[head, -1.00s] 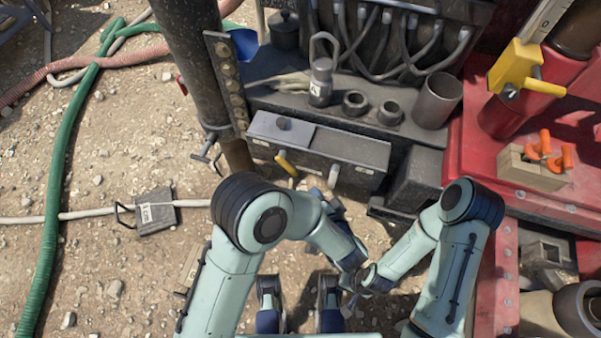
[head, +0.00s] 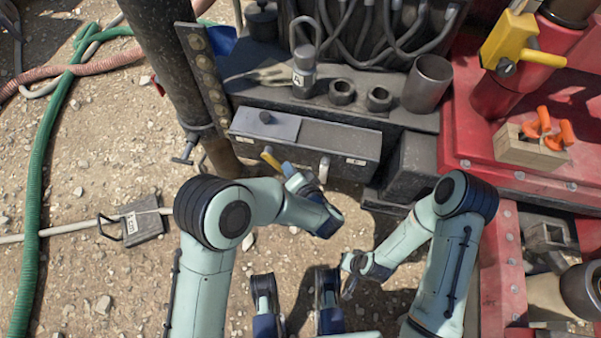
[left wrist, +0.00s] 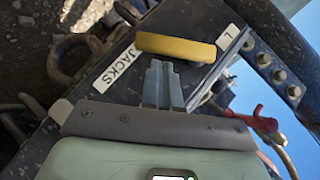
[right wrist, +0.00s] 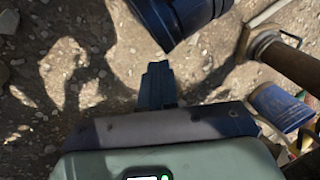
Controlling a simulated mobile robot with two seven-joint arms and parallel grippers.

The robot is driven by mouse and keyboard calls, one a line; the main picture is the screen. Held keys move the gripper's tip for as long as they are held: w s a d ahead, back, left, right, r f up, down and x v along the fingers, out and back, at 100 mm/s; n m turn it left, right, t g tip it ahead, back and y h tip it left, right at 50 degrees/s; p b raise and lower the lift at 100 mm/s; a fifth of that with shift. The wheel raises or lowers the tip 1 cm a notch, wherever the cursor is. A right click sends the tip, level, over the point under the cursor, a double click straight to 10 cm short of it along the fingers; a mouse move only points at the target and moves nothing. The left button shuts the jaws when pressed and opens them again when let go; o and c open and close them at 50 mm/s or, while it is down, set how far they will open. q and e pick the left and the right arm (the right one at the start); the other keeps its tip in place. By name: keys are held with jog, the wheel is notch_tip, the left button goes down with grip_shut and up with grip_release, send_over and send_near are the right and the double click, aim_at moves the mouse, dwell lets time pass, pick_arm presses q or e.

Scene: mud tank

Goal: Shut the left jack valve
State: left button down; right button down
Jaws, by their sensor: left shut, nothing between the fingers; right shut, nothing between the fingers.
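The left jack valve's yellow lever (head: 270,159) sticks out at the left end of the front of the grey valve box (head: 355,163). In the left wrist view the yellow lever (left wrist: 176,47) lies across the picture between a "JACKS" label and an "L" label. My left gripper (head: 288,169) is shut and empty, just right of the lever. Its fingertips (left wrist: 162,68) are right at the lever's edge in the left wrist view; I cannot tell whether they touch. My right gripper (right wrist: 157,72) is shut and empty, hanging over the gravel, away from the valve.
A pale lever (head: 324,168) stands on the same box, right of the yellow one. A dark post (head: 170,60) rises left of the box. A red deck (head: 480,150) with a wooden block (head: 528,148) lies right. A grey block (head: 143,227) lies on open gravel.

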aim_at(277, 169)
pick_arm(q)
jog(key=shift+w+a+f, duration=0.1)
jog(key=shift+a+f, duration=0.15)
jog(key=shift+a, duration=0.1)
pick_arm(e)
jog(key=shift+w+d+f, duration=0.15)
jog(key=shift+w, duration=0.1)
pick_arm(q)
jog(key=f+m+t+y+p, duration=0.1)
jog(key=a+f+m+t+y+p, duration=0.1)
jog(key=m+t, duration=0.1)
jog(key=shift+w+a+f+y, duration=0.2)
jog(key=shift+f+y, duration=0.1)
jog(key=shift+y, duration=0.1)
jog(key=shift+w+a+f, duration=0.1)
jog(key=shift+a+f, duration=0.1)
jog(key=shift+a, duration=0.1)
pick_arm(e)
jog(key=shift+g+y, duration=0.3)
jog(key=shift+g, duration=0.2)
jog(key=s+r, duration=0.1)
jog(key=s+a+r, duration=0.2)
jog(key=s, duration=0.1)
pick_arm(q)
jog(key=shift+a+f+p, duration=0.1)
jog(key=shift+f+p, duration=0.05)
jog(key=shift+p, duration=0.15)
pick_arm(e)
jog(key=shift+s, duration=0.15)
jog(key=shift+s, duration=0.1)
